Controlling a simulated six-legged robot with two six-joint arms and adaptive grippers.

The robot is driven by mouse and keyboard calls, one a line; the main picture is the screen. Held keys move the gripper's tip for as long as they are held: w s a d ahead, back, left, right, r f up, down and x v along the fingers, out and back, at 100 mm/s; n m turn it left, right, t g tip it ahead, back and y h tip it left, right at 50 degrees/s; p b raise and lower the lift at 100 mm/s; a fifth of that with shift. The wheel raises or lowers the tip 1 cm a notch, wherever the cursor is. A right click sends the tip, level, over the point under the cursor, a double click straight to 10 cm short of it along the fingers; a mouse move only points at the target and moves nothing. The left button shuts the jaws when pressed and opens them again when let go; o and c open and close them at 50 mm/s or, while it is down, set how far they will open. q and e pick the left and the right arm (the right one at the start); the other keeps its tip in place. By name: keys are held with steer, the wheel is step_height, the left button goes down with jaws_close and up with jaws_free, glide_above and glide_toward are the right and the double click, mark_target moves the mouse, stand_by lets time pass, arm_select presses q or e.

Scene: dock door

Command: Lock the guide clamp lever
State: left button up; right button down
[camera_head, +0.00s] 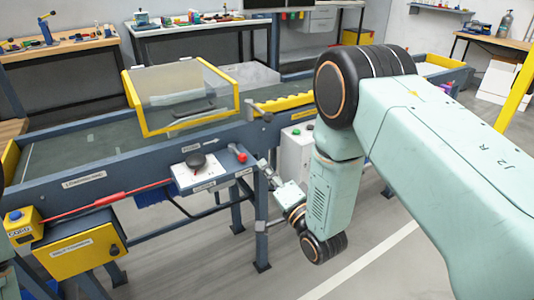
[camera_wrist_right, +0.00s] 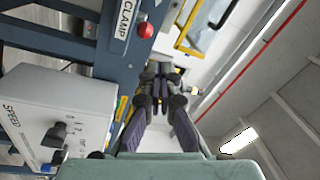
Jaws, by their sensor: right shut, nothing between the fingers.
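The guide clamp lever (camera_head: 238,152) has a red knob and sits on the conveyor's front rail, right of the white plate with a black knob. In the right wrist view its red knob (camera_wrist_right: 145,30) shows beside the CLAMP label (camera_wrist_right: 124,18). My right gripper (camera_head: 263,165) is just right of the lever in the head view, shut and empty. In the wrist view its fingertips (camera_wrist_right: 160,72) are below and right of the knob, apart from it. My left gripper is not in view.
A white control box (camera_head: 297,150), with a SPEED knob in the wrist view (camera_wrist_right: 55,135), stands behind my right gripper. A yellow-framed clear guard (camera_head: 180,92) stands over the belt. A red bar (camera_head: 105,202) runs along the front towards a yellow box (camera_head: 22,226).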

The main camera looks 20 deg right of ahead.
steer(key=s, duration=0.2)
steer(key=shift+s+a+f, duration=0.25)
steer(key=shift+s+a, duration=0.05)
steer(key=shift+s, duration=0.05)
steer(key=shift+d, duration=0.2)
